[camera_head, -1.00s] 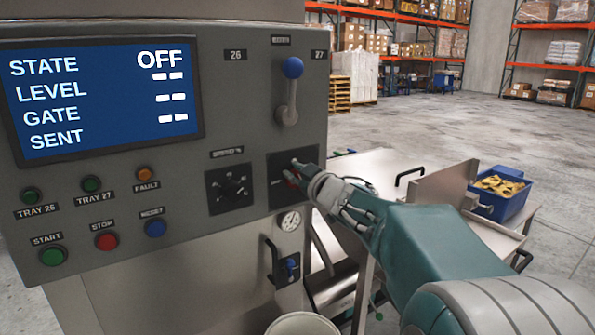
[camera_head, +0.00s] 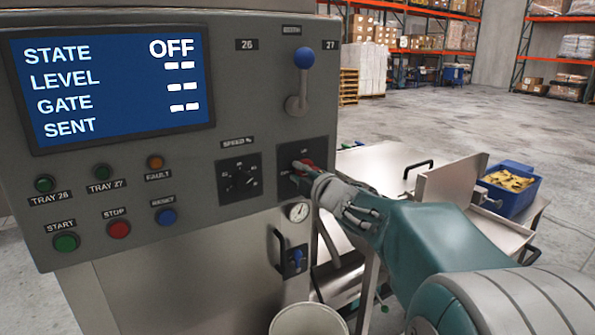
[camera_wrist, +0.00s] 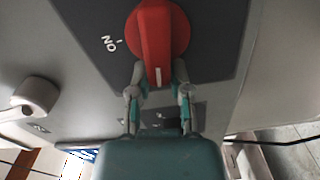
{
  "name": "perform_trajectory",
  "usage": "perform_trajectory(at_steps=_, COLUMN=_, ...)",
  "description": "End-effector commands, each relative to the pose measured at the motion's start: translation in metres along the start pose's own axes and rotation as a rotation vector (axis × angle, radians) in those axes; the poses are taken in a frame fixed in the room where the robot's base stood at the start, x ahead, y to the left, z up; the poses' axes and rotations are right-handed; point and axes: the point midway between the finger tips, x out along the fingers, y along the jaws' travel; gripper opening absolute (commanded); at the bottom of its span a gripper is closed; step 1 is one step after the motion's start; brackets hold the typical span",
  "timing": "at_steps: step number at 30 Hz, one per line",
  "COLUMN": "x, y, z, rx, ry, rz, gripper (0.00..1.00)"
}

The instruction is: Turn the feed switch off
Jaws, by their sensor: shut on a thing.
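The feed switch (camera_head: 307,164) is a red rotary knob on a dark plate at the right of the grey control panel. My gripper (camera_head: 303,172) covers much of it in the head view. In the wrist view the red switch (camera_wrist: 155,35) has a raised handle with a white line at its lower end. My gripper (camera_wrist: 159,82) is shut on that lower end, one finger on each side. An "ON" mark stands left of the knob, away from the white line. An "OFF" mark cannot be made out. The panel's screen (camera_head: 110,85) reads STATE OFF.
A speed dial (camera_head: 240,180) is left of the switch, and a blue-knobbed lever (camera_head: 302,80) is above it. Several push buttons (camera_head: 118,229) are at lower left. A gauge (camera_head: 298,211) and a white bucket (camera_head: 305,322) are below. A blue bin (camera_head: 520,195) stands at right.

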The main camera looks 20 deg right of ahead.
Motion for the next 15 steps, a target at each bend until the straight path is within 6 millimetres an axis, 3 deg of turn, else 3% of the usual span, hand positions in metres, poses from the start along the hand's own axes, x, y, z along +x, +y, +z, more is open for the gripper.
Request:
perform_trajectory(at_steps=1, x=-0.0003, y=-0.0078, z=0.0059, rx=-0.02, ry=-0.015, rz=-0.015, gripper=0.0)
perform_trajectory(at_steps=15, x=-0.0011, y=-0.0107, z=0.0089, rx=-0.18, ry=-0.017, rz=-0.014, gripper=0.0)
